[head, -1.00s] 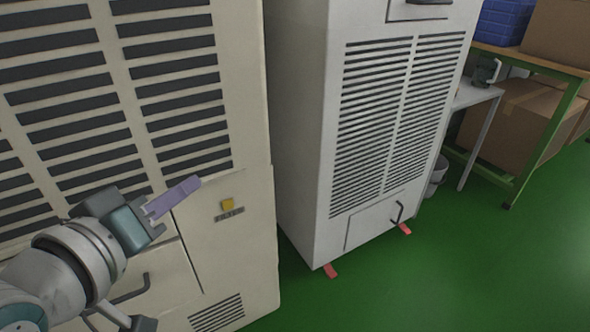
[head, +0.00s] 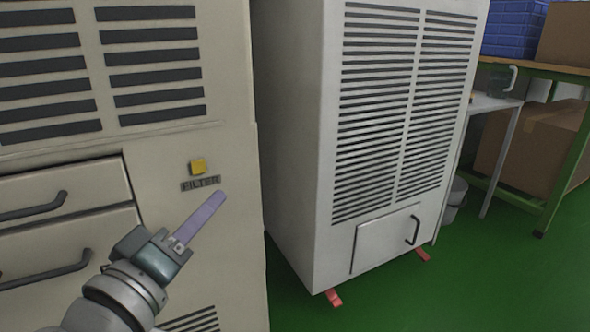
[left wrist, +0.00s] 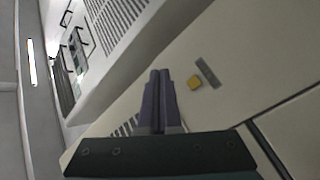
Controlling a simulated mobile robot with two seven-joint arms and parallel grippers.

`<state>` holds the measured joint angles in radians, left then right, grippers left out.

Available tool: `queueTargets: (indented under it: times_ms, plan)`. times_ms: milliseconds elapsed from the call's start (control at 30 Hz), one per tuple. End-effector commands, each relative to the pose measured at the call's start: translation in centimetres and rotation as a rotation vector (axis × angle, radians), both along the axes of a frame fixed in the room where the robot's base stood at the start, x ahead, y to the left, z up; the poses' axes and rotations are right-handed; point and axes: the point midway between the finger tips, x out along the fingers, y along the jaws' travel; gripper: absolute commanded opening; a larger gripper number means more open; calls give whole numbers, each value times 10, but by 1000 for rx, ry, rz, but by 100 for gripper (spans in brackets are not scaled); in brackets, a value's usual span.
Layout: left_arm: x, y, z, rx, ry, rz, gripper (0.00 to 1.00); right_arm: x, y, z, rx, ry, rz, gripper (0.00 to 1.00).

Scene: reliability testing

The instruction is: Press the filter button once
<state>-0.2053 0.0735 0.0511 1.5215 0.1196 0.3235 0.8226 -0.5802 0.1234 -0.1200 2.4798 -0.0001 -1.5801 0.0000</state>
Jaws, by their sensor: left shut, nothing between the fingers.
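The filter button is a small yellow square (head: 198,167) on the front of the beige cabinet (head: 190,235). A dark label reading FILTER (head: 201,183) sits just below it. My left gripper (head: 214,202) is shut and empty, its purple fingers together, pointing up and right, just below and right of the label in the head view. In the left wrist view the button (left wrist: 194,82) lies to the right of the closed fingertips (left wrist: 159,75), with a gap across the picture. I cannot tell how far the fingertips stand from the panel. My right gripper does not show.
Drawers with dark handles (head: 35,207) are left of the button, vents above. A white vented cabinet (head: 340,240) on red feet stands to the right, past a narrow gap. A green-framed bench with boxes (head: 540,140) is farther right. Green floor is clear at front right.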

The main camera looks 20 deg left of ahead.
Motion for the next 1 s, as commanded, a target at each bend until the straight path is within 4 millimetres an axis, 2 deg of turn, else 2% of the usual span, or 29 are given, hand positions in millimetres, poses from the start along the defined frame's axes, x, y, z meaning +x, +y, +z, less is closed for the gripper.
queueTargets:
  times_ms: [367,767,1000]
  plan:
    - [5,6,-1,3,1,-1,0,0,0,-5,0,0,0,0]
    - [40,47,-3,6,0,0,0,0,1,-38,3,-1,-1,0]
    - [54,63,0,3,0,-1,0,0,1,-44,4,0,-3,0]
